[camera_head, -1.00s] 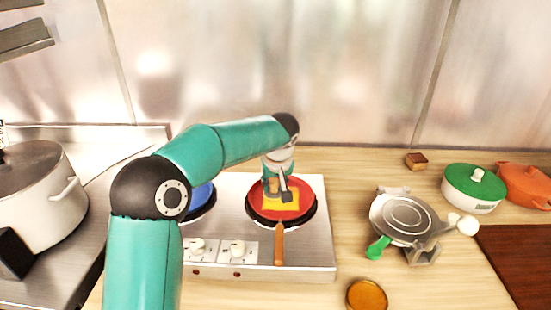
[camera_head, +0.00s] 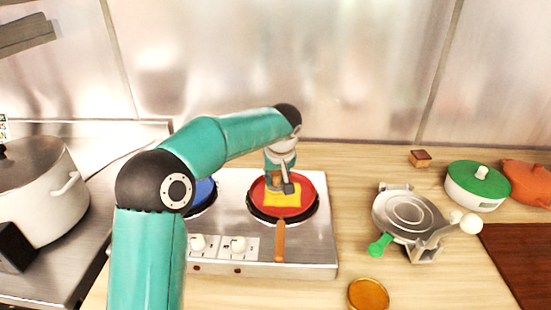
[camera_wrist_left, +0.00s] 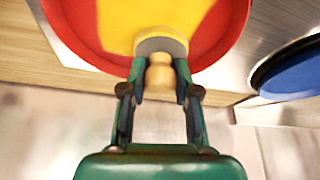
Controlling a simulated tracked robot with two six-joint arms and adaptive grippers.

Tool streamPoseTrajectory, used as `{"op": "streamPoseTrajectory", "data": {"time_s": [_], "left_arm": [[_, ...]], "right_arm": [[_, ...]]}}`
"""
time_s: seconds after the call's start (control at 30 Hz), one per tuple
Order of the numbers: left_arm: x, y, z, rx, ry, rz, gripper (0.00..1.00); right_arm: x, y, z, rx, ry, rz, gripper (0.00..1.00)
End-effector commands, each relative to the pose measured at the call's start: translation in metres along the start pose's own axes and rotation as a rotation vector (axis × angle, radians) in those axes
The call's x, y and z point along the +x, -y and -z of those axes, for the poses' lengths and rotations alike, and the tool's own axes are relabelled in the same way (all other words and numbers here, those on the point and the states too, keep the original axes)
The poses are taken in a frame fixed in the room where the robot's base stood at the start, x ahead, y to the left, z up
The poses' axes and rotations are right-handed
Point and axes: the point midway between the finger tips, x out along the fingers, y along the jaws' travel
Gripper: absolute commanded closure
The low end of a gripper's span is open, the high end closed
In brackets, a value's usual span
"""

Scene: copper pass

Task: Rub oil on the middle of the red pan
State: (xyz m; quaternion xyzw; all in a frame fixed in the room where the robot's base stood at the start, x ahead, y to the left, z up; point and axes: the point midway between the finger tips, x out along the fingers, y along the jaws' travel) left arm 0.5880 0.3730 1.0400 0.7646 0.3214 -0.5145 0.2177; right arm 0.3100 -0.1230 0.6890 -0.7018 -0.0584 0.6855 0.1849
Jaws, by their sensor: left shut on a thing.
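The red pan (camera_head: 309,188) sits on the right burner of the steel stove, its wooden handle (camera_head: 280,240) toward the front. A yellow patch (camera_head: 287,202) covers the middle of the pan; in the left wrist view a yellow area (camera_wrist_left: 112,22) shows on the red pan (camera_wrist_left: 72,28). My left gripper (camera_head: 280,184) is above the pan's middle. In the left wrist view, my left gripper (camera_wrist_left: 160,88) is shut on the wooden knob of a round oil pad (camera_wrist_left: 161,44), whose grey rim is at the yellow patch. My right gripper is out of view.
A blue pan (camera_head: 203,194) is on the left burner, partly behind my arm. A waffle iron (camera_head: 408,214) with a green handle, an amber dish (camera_head: 368,294) and a green-lidded pot (camera_head: 477,186) stand right of the stove. A white pot (camera_head: 45,190) is at left.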

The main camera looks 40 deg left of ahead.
Motion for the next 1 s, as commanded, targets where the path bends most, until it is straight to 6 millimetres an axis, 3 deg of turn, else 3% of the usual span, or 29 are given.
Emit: {"op": "streamPoseTrajectory", "data": {"time_s": [0.03, 0.6, 1.0], "left_arm": [[-0.018, 0.0, 0.008, -0.004, -0.005, -0.005, 1.0], [-0.064, 0.0, 0.026, -0.001, -0.004, -0.003, 1.0], [-0.07, 0.001, 0.029, -0.003, -0.003, -0.002, 1.0]], "right_arm": [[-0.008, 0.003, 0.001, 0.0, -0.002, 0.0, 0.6], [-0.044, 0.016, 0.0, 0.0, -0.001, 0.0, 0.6], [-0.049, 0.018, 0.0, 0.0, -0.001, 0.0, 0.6]]}}
